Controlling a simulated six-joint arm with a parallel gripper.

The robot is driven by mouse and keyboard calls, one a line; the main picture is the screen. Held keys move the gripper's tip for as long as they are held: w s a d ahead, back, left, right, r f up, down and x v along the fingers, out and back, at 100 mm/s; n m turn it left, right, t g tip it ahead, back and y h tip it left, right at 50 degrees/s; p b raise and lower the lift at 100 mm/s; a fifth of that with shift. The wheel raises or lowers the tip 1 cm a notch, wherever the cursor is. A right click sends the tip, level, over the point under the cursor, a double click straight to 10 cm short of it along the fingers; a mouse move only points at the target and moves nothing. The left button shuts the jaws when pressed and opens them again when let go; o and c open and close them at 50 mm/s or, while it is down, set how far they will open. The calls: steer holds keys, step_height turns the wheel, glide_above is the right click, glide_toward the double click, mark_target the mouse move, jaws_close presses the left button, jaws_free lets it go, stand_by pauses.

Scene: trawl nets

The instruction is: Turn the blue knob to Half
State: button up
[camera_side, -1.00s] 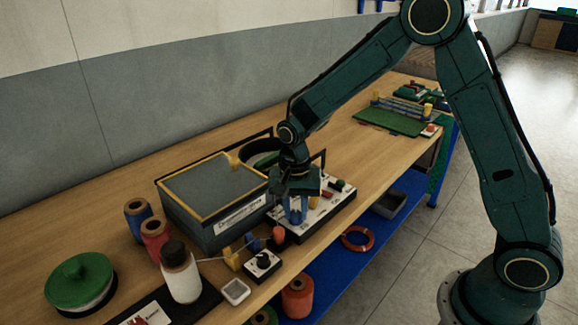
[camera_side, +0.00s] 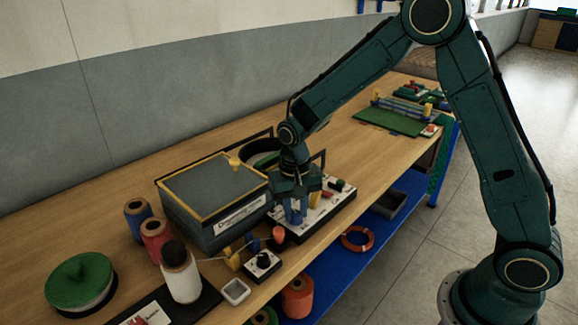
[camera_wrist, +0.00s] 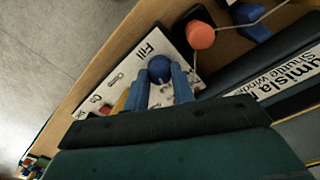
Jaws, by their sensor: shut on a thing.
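The blue knob (camera_wrist: 159,69) is a round blue cap on a white panel (camera_wrist: 127,73) in the wrist view. My gripper (camera_wrist: 161,82) points down at the panel, with its two blue fingers closed on either side of the knob. The word "Fill" is printed on the panel close to the knob; other labels are partly hidden or too small to read. In the side view my gripper (camera_side: 296,212) stands at the near left end of the white panel (camera_side: 338,206) and hides the knob. The knob's pointer direction cannot be made out.
A grey, yellow-rimmed bin (camera_side: 228,226) stands close to the left of my gripper. An orange-topped part (camera_side: 279,234) and a small box with a black knob (camera_side: 262,265) sit nearer the camera. Red, yellow and green parts share the panel's far end.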

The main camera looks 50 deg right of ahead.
mark_target(296, 214)
steer(key=n, duration=1.3)
steer(key=shift+r, duration=0.1)
stand_by(0.4)
steer(key=o, duration=1)
step_height(296, 214, up, 14)
steer(key=shift+a, duration=0.15)
steer(key=shift+s, duration=0.2)
